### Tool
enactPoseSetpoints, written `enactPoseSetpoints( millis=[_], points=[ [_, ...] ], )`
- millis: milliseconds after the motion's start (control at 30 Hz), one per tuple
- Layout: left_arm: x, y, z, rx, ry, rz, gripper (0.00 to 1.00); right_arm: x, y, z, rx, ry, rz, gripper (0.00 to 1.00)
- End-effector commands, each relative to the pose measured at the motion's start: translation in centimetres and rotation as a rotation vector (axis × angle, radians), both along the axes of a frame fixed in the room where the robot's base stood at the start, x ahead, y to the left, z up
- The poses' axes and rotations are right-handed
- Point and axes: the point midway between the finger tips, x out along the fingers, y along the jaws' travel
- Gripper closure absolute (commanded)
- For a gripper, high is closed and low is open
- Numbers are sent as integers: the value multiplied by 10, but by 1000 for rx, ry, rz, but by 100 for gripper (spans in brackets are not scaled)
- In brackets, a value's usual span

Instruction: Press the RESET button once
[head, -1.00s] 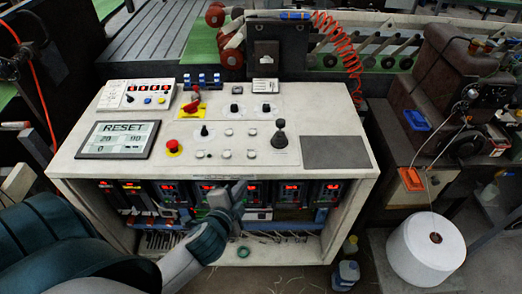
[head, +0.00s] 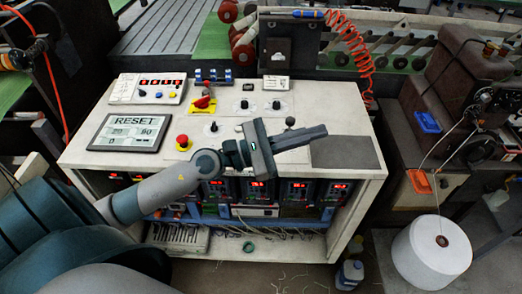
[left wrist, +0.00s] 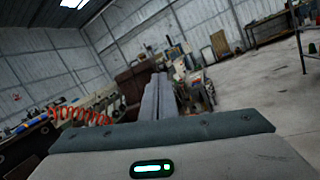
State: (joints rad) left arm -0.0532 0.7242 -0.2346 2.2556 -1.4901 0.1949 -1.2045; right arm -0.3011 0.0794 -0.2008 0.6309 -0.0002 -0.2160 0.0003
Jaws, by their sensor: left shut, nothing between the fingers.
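A tilted grey screen (head: 126,132) at the left of the white control console (head: 222,165) shows the word RESET with numbers below it. I cannot tell which button on the console is the RESET button. A red mushroom button (head: 183,140) on a yellow base stands to the right of the screen. My left gripper (head: 322,131) is shut and empty. It is over the front right of the console, pointing right, and hides some of the controls there. Its shut fingers also show in the left wrist view (left wrist: 159,98). My right gripper is not in view.
A small white panel (head: 148,88) with red digits and coloured buttons sits at the back left. A red rotary switch (head: 202,102), blue switches (head: 213,76) and black knobs (head: 276,104) stand behind. A dark flat plate (head: 346,152) lies at the right. A white spool (head: 430,252) stands beside the console.

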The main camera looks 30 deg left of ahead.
Motion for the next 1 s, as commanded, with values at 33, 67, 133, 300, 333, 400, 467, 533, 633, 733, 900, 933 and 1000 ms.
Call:
enactPoseSetpoints(
  millis=[33,67,133,300,333,400,467,533,633,733,900,933,1000],
  points=[
    [0,-3,-5,140,-59,-23,100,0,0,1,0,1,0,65],
    [-1,-5,-9,230,-96,-37,100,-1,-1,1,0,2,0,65],
    [0,-4,-23,435,-177,-67,100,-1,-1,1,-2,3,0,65],
    [9,22,-59,940,-349,-138,100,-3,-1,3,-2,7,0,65],
    [12,31,-65,1028,-374,-151,100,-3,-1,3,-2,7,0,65],
    [19,54,-77,1237,-426,-179,100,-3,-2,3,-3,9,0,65],
    [26,77,-84,1399,-460,-201,100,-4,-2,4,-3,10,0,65],
    [32,102,-89,1559,-484,-224,100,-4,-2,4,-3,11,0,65],
    [39,134,-91,1739,-501,-251,100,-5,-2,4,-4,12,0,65],
    [44,158,-90,1867,-505,-271,100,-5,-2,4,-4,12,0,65],
    [48,180,-88,1976,-503,-289,100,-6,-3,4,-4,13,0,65],
    [48,182,-87,1984,-503,-291,100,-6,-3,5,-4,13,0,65],
    [49,184,-87,1995,-502,-294,100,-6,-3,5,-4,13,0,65]
  ],
)
